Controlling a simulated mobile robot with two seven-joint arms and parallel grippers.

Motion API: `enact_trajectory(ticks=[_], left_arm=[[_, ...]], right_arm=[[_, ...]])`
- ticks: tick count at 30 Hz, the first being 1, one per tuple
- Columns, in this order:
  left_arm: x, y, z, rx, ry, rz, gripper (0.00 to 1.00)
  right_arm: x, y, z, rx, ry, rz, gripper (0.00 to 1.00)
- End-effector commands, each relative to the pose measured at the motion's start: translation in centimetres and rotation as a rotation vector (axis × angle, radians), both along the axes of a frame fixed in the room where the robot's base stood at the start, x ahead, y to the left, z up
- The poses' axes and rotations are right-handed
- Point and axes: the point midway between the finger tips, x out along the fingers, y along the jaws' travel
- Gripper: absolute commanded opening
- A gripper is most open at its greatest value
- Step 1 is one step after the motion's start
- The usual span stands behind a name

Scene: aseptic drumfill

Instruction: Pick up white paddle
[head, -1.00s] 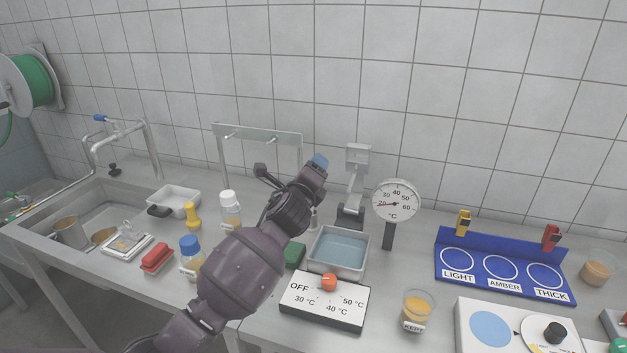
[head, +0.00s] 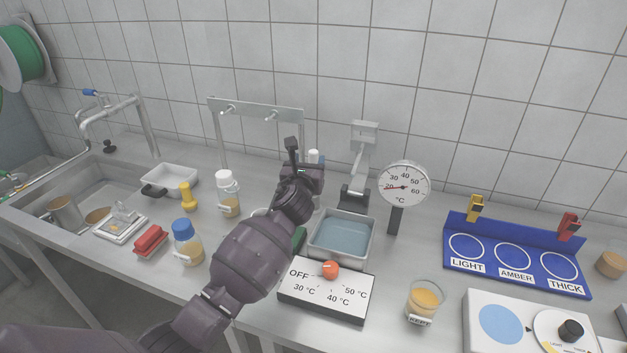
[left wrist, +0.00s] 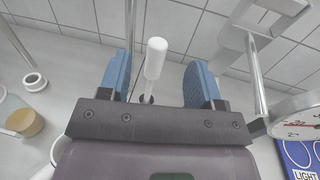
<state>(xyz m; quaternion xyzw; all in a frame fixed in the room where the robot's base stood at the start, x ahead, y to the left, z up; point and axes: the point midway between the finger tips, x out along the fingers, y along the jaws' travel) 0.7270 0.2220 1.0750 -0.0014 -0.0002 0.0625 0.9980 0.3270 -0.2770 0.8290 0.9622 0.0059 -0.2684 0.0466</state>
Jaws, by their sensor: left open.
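A white paddle (left wrist: 154,60) with a thick rounded white end and a thin shaft stands in the left wrist view between the two blue fingers of my left gripper (left wrist: 157,82). The fingers are apart, with visible gaps on both sides of the paddle. In the head view, a white end of it (head: 314,156) shows just behind my left gripper (head: 312,178), which hides most of it. My right gripper is not in view.
A water bath (head: 341,238) and a dial thermometer (head: 404,186) stand right of my left arm. A metal rail stand (head: 257,110) is behind. A white-capped bottle (head: 228,193) and blue-capped bottle (head: 187,242) stand left. A temperature box (head: 325,293) lies in front.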

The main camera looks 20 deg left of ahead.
Motion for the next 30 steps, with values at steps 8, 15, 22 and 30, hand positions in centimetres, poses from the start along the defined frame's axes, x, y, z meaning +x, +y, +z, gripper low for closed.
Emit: enact_trajectory(ticks=[8,15,22,30], left_arm=[[1.4,0.2,-3.1,-0.001,-0.001,0.001,0.58],[2.6,0.3,-3.0,-0.001,-0.001,0.0,0.58],[5.0,0.6,-3.1,-0.002,0.0,0.0,0.58],[7.3,0.9,-3.0,-0.002,0.0,0.0,0.58]], right_arm=[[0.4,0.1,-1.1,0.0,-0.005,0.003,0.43],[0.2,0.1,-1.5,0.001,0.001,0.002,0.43],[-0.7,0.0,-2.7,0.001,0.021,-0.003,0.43],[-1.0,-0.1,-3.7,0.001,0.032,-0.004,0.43]])
